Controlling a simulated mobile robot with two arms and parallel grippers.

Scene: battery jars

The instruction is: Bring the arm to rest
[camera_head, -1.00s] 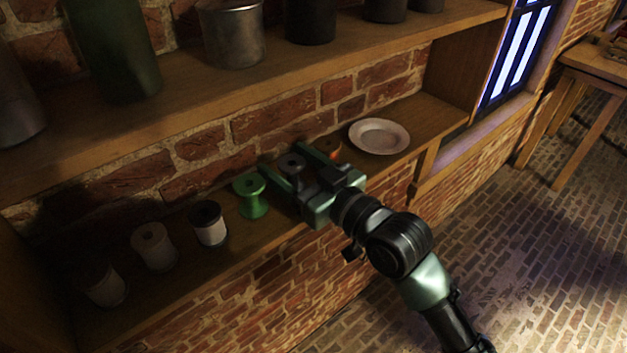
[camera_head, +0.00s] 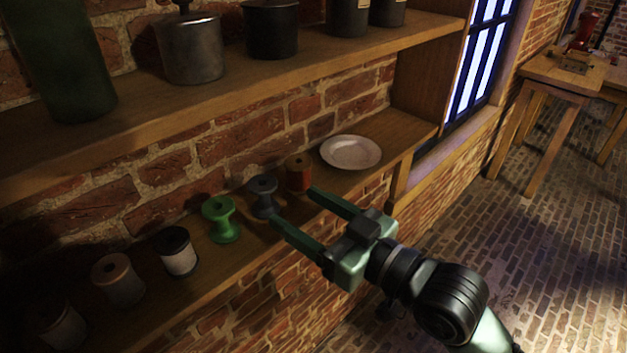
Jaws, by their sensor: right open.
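My right gripper (camera_head: 293,203) is open and empty, with its two green fingers pointing at the lower shelf's front edge. Its fingertips are close to a dark grey spool (camera_head: 264,196) and an orange-brown spool (camera_head: 299,174), and I see nothing between them. I cannot tell whether a fingertip touches a spool. My right arm (camera_head: 447,301) comes in from the lower right. My left gripper is not in view.
The lower shelf (camera_head: 212,264) also holds a green spool (camera_head: 221,220), a black-and-white spool (camera_head: 177,252), a brownish spool (camera_head: 118,279) and a white plate (camera_head: 350,152). Pots (camera_head: 190,48) stand on the upper shelf. A wooden table (camera_head: 565,80) stands at right; the brick floor (camera_head: 540,235) is open.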

